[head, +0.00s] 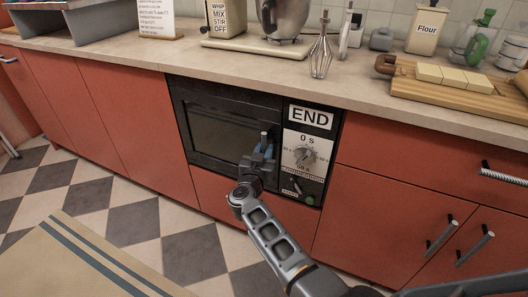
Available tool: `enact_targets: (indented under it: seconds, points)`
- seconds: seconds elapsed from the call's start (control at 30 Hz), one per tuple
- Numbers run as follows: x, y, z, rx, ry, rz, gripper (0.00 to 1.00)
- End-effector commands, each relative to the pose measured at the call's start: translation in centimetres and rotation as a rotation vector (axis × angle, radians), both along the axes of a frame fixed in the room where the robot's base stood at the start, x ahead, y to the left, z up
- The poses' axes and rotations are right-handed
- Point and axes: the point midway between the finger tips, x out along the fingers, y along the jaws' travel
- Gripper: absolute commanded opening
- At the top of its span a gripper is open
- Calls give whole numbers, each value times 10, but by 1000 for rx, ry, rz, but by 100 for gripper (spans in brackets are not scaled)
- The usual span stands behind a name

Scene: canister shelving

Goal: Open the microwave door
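The microwave (317,150) is built into the red cabinets under the counter. Its black door (220,130) with a dark window fills the left side and looks shut. A light control panel on its right carries an "END" label, a dial (305,155) and a green button near the bottom. My gripper (266,140) is in front of the door's right edge, beside the panel. It hides that part of the door, so a handle there cannot be made out clearly. I cannot tell whether the fingers are apart, closed, or touching the door.
The counter (350,82) above holds a mixer (283,20), a whisk (320,55), a flour canister (426,28) and a cutting board (410,88). Red cabinets with metal handles flank the microwave. The checkered floor (130,222) in front is clear, with a beige rug (75,265) at lower left.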

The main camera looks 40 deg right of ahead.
Motion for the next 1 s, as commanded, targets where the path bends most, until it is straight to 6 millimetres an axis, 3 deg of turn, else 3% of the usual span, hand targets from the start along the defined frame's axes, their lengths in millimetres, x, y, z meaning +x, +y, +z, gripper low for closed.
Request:
enact_targets:
  seconds: [0.23,0.77,1.0]
  points:
    - [0,0,0,0,0,0,0]
    - [-1,5,0,0,0,-9,0]
    - [-5,36,1,1,0,-81,0]
